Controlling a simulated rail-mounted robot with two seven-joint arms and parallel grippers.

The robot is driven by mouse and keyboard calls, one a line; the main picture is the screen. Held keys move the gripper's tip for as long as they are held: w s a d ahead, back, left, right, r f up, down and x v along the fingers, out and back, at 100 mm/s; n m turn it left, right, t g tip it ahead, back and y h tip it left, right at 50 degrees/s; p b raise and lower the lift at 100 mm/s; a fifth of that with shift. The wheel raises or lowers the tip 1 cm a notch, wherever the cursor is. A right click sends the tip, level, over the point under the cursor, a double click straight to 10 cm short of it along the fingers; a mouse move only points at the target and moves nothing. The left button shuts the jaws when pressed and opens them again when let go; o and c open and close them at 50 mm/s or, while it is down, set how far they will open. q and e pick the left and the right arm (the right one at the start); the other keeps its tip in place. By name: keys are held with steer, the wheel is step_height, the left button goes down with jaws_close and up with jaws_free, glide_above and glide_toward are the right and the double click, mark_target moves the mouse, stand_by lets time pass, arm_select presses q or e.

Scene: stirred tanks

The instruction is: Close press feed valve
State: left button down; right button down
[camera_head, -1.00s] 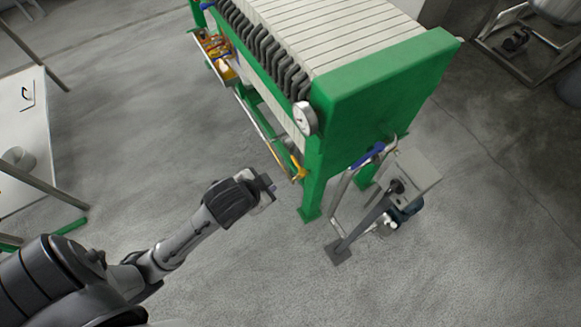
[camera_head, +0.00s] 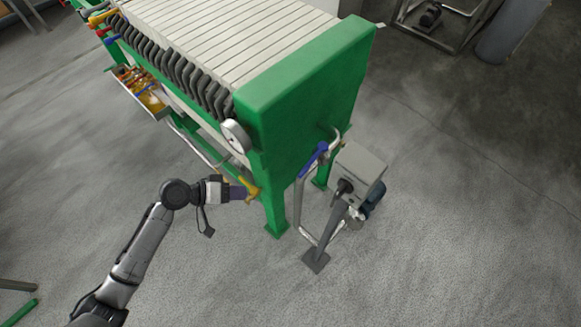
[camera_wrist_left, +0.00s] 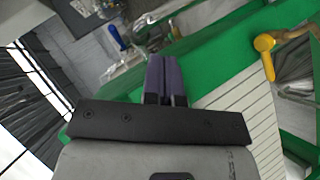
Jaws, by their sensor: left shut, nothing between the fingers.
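The green filter press stands upper centre. A blue-handled valve (camera_head: 314,158) sits on the pipe at its end plate; its lever slants along the pipe. A yellow valve handle (camera_head: 249,186) is by the press's near leg. I cannot tell by label which is the press feed valve. My left gripper (camera_head: 241,193) is shut and empty, its fingertips close to the yellow handle; contact is unclear. In the left wrist view the purple fingers (camera_wrist_left: 162,78) are together, the yellow handle (camera_wrist_left: 265,48) is to their right and a blue handle (camera_wrist_left: 114,36) to their upper left.
The green end plate (camera_head: 305,85) and press leg (camera_head: 274,210) stand beside my left gripper. A grey pump unit (camera_head: 358,170) stands right of the pipe. A tray (camera_head: 140,92) hangs along the press. The floor in front is clear.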

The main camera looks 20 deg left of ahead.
arm_select(q)
step_height(320, 180, up, 3)
steer(key=w+n+t+h, duration=0.2)
steer(key=n+t, duration=0.1)
steer(key=n, duration=0.1)
steer(key=n+t, duration=0.1)
glide_toward(311, 162)
steer(key=shift+w+d+f, duration=0.25)
steer(key=shift+d+f, duration=0.1)
steer(key=shift+d, duration=0.25)
steer(key=shift+w+d+f, duration=0.3)
steer(key=shift+d+f, duration=0.1)
steer(key=shift+d, duration=0.2)
